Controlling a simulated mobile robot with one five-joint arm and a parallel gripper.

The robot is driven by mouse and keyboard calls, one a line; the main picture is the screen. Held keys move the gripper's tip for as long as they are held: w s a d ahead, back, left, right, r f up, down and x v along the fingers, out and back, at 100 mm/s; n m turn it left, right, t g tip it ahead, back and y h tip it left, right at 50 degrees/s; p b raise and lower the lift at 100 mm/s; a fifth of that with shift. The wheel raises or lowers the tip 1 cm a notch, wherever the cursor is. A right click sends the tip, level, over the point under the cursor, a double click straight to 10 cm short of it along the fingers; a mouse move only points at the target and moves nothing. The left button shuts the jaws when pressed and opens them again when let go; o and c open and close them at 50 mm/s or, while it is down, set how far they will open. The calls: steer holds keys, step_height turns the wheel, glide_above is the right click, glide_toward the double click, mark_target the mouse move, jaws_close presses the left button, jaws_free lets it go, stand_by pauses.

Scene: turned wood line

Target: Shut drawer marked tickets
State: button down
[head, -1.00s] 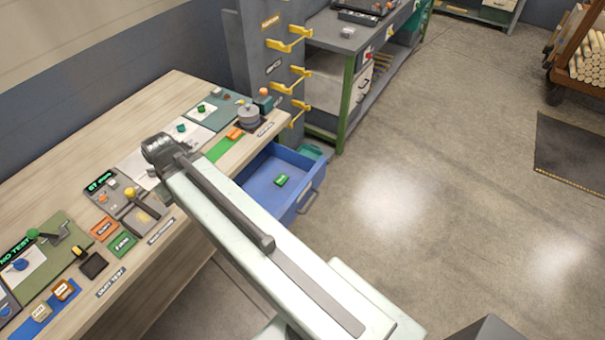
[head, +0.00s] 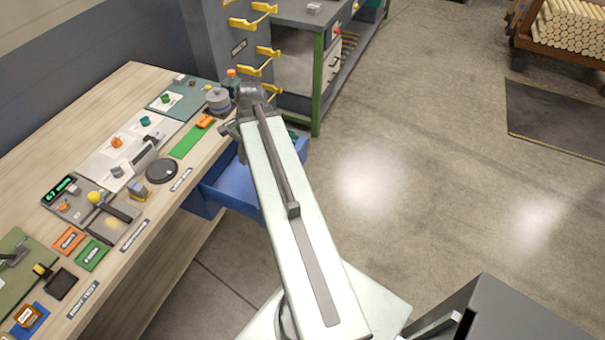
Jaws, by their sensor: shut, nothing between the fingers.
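A blue drawer (head: 232,188) stands pulled out from under the front edge of the wooden bench. My arm crosses in front of it and hides most of its inside and its front. No marking reading tickets can be made out on it. The far end of my visible arm link is over the drawer's far side, near the bench edge. My gripper is not visible; the arm hides whatever lies beyond that joint.
The wooden bench (head: 120,90) carries a scale (head: 68,192), a black round pad (head: 162,170), colored tiles and a grey pot (head: 218,98). The floor (head: 400,180) to the right is open.

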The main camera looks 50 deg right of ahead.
steer(key=s+d+f+m+b, duration=0.1)
steer(key=s+d+m, duration=0.1)
steer(key=d+m, duration=0.1)
steer(key=s+d+f+m+t+b, duration=0.1)
steer(key=s+d+f+m, duration=0.1)
steer(key=d, duration=0.3)
steer(key=s+d+f+m+b, duration=0.1)
steer(key=s+d+m, duration=0.2)
steer(key=d, duration=0.1)
steer(key=shift+s+d+f+m, duration=0.2)
steer(key=shift+s+d+m, duration=0.1)
steer(key=shift+s, duration=0.1)
steer(key=s+d+f+m+t+b, duration=0.1)
steer(key=s+d+m+t+b, duration=0.1)
steer(key=s+d+m, duration=0.65)
steer(key=w+a+f+n+b, duration=0.1)
steer(key=w+a+f+b, duration=0.1)
steer(key=w+f+b, duration=0.5)
step_height(320, 180, down, 3)
steer(key=shift+w+r+h+b, duration=0.2)
steer(key=shift+h+b, duration=0.1)
steer(key=shift+b, duration=0.95)
steer(key=shift+w, duration=0.1)
